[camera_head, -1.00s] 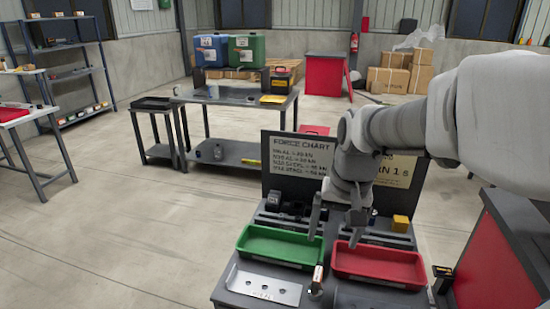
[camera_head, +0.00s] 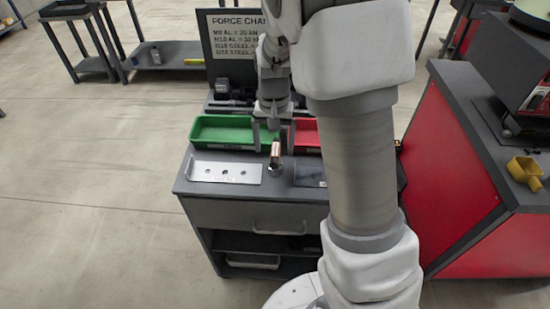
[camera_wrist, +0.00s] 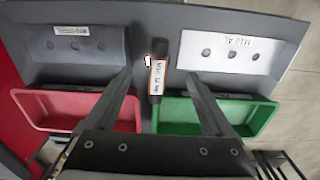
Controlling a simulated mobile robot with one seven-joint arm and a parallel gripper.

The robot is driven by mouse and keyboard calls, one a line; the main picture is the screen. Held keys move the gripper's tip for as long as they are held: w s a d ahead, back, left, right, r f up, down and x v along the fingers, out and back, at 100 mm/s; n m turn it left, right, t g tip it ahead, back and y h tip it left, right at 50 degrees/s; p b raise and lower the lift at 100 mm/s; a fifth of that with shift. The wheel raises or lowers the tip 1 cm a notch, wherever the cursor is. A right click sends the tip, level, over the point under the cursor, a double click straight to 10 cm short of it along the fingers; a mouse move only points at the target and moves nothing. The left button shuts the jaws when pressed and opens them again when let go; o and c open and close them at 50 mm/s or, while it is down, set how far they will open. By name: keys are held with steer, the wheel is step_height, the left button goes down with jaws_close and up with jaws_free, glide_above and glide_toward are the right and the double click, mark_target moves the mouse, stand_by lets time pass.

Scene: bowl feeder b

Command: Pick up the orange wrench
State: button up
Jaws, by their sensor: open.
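A small dark tool with an orange band and white label (camera_wrist: 158,79), apparently the orange wrench, shows between my fingers in the wrist view. In the wrist view my gripper (camera_wrist: 160,74) is open, one finger on each side of the tool, with gaps showing. I cannot tell its height above the tool.
A green bin (camera_head: 222,132) and a red bin (camera_head: 307,136) flank the tool. A silver plate with holes (camera_head: 226,172) lies in front of the green bin. A force chart board (camera_head: 232,45) stands behind. A red cabinet (camera_head: 447,150) stands close on the right.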

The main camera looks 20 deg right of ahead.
steer(key=f+b, duration=0.1)
steer(key=f, duration=0.6)
steer(key=shift+d+f+b, duration=0.2)
steer(key=shift+b, duration=0.1)
steer(key=shift+c, duration=0.2)
steer(key=shift+r, duration=0.1)
jaws_close()
